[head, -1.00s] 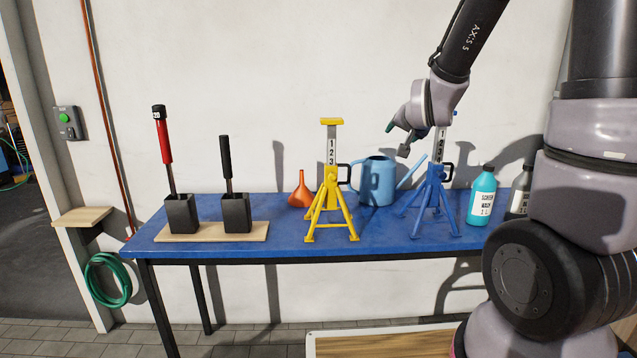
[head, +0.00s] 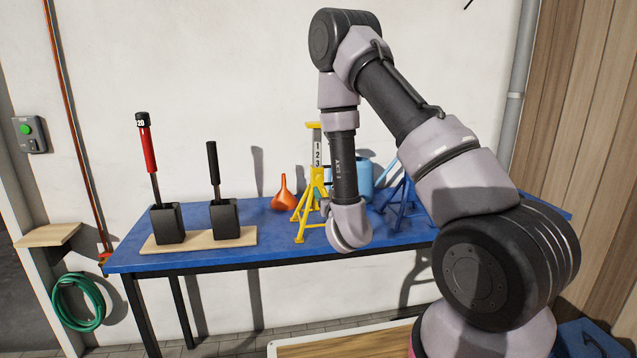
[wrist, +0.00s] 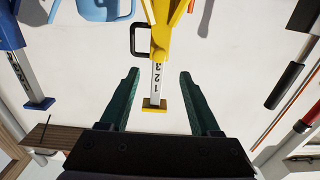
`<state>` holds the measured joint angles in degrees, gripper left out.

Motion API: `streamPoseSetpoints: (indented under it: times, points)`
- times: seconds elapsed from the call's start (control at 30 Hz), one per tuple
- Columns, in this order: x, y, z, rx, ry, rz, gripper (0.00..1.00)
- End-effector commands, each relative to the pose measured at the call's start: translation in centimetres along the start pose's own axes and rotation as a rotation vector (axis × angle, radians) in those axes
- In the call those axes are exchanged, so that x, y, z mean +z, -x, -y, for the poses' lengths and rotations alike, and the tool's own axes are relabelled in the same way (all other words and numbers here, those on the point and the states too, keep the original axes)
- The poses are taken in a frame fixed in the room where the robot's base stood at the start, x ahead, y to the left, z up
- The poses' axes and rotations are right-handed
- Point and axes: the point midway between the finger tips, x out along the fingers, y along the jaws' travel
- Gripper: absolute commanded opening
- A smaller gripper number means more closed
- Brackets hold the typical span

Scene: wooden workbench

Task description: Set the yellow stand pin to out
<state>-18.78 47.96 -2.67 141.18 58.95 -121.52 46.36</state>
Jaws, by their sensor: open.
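The yellow stand (head: 305,217) is upright on the blue bench, partly hidden behind my arm in the head view. In the wrist view the yellow stand (wrist: 169,28) appears upside down, with its numbered grey post (wrist: 157,78) and yellow top pad (wrist: 154,105). Its pin, a black loop handle (wrist: 134,40), sticks out beside the yellow body. My gripper (wrist: 159,73) is open and empty. In the wrist view its green fingers lie either side of the numbered post, and I cannot tell how far off. The head view hides the fingers.
A blue stand (head: 405,205) with a similar shape is to the right, and a blue watering can (head: 366,176) is behind. An orange funnel (head: 285,196) is left of the yellow stand. Two black holders with levers stand on a wooden board (head: 160,246) farther left.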

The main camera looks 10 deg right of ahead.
Motion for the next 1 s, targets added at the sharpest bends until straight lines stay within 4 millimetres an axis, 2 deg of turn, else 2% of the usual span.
streamPoseSetpoints:
  times: [0.2,0.43,0.6,0.87,0.9,0.97,1.0]
  points:
    - [-0.2,-4.3,0.0,0.001,0.0,-0.004,0.64]
    - [-0.1,-7.9,0.0,0.001,0.0,-0.002,0.64]
    - [-0.1,-9.1,0.0,0.0,0.0,-0.001,0.64]
    - [-0.1,-9.2,0.0,0.0,0.001,0.0,0.64]
    - [-0.1,-9.2,0.0,0.0,0.001,0.0,0.6]
    - [-0.1,-9.2,0.0,0.0,0.0,0.0,0.37]
    - [-0.1,-9.2,0.0,0.0,0.0,0.0,0.21]
